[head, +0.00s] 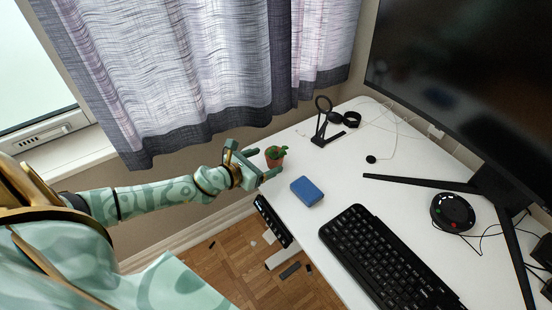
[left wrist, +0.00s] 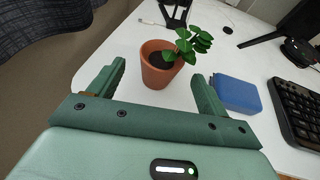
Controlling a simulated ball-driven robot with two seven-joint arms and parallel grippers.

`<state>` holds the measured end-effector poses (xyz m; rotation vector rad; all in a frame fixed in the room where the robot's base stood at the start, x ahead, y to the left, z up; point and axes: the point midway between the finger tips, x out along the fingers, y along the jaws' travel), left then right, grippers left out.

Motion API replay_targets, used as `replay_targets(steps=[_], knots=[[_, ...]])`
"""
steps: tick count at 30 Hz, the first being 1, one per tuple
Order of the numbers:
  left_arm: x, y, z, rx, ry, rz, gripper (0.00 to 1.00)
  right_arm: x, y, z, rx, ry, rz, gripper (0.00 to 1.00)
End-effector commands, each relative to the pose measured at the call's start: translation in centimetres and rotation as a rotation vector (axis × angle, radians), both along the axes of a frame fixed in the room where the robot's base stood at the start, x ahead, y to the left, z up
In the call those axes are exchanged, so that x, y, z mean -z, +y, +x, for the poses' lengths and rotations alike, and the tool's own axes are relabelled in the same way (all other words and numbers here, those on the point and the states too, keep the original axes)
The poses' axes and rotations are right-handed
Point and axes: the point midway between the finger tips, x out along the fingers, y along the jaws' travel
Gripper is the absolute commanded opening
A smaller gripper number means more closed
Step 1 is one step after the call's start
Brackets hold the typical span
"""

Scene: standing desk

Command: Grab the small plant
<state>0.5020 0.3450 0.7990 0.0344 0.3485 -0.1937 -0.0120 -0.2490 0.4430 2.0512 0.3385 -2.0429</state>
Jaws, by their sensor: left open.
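The small plant (head: 275,156) is a green leafy plant in a terracotta pot, standing upright on the white desk near its left edge. In the left wrist view the plant (left wrist: 160,66) stands just beyond and between the fingertips, with its leaves leaning right. My left gripper (head: 263,164) is open and empty, its two green fingers pointing at the pot. In the left wrist view the gripper (left wrist: 158,82) has a finger on each side of the pot, with gaps to it. My right gripper is not in view.
A blue box (head: 307,191) lies right of the plant, close to the right finger in the left wrist view. A black keyboard (head: 386,258), a black stand (head: 325,125), a round black device (head: 452,211) and a monitor (head: 460,75) are on the desk (head: 345,185). A curtain (head: 200,70) hangs behind.

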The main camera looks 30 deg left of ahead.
Motion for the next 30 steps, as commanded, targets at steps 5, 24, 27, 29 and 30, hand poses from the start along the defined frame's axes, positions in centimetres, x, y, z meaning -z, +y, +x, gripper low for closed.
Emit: replay_targets(steps=[5,24,27,29,30], knots=[[0.5,-0.3,1.4,0.0,0.0,0.001,0.78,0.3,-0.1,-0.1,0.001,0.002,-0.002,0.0],[1.6,-1.2,6.2,0.001,0.0,-0.001,0.67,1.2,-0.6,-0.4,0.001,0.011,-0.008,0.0],[1.6,-1.2,6.2,0.001,0.0,-0.001,0.39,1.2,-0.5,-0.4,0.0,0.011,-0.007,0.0],[1.6,-1.2,6.2,0.001,0.0,-0.001,0.26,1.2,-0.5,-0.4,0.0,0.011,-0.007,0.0],[1.6,-1.2,6.2,0.001,0.0,-0.001,0.26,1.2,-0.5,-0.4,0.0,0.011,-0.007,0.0]])
